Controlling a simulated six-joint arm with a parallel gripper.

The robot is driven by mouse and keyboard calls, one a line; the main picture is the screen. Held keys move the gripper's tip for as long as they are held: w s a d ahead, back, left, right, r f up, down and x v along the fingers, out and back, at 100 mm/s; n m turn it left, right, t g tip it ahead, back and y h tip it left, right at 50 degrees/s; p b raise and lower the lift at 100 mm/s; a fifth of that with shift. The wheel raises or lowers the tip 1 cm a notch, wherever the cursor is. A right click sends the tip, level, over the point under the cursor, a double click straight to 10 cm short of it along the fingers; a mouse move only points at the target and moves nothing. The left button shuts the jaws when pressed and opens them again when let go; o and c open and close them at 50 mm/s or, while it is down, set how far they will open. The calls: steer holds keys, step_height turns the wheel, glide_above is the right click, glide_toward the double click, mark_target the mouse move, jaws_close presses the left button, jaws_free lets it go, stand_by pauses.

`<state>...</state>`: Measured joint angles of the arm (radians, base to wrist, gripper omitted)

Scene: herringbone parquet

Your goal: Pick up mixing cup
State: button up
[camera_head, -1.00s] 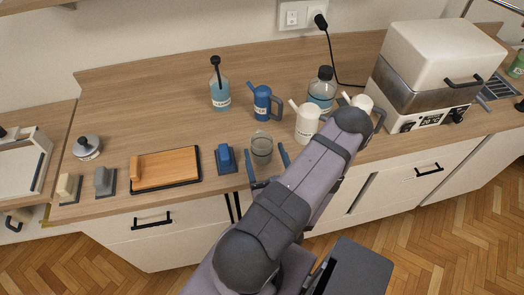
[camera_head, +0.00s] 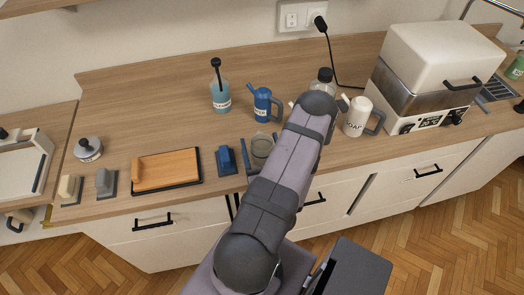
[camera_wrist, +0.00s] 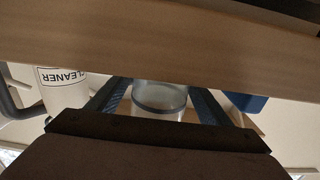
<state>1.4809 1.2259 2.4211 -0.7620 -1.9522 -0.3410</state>
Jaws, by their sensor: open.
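The mixing cup, a clear glass beaker (camera_head: 262,146), stands upright on the wooden counter near its front edge. It also shows in the wrist view (camera_wrist: 160,97), between the two dark fingers. My gripper (camera_head: 259,154) is open, with one finger on each side of the cup. My gripper also shows in the wrist view (camera_wrist: 158,103). I cannot tell whether either finger touches the glass. My arm hides the right side of the cup and part of the gripper in the head view.
A blue jug (camera_head: 262,104) stands behind. A white cleaner jug (camera_wrist: 62,88) is close by in the wrist view.

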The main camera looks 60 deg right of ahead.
mark_target(260, 137)
steer(key=shift+x, duration=1.05)
steer(key=shift+c, duration=0.6)
steer(key=c, duration=0.9)
steer(key=shift+c, duration=0.2)
steer(key=shift+r, duration=0.25)
steer(key=shift+r, duration=0.85)
step_height(260, 137, up, 8)
steer(key=p, duration=0.2)
steer(key=shift+p, duration=0.35)
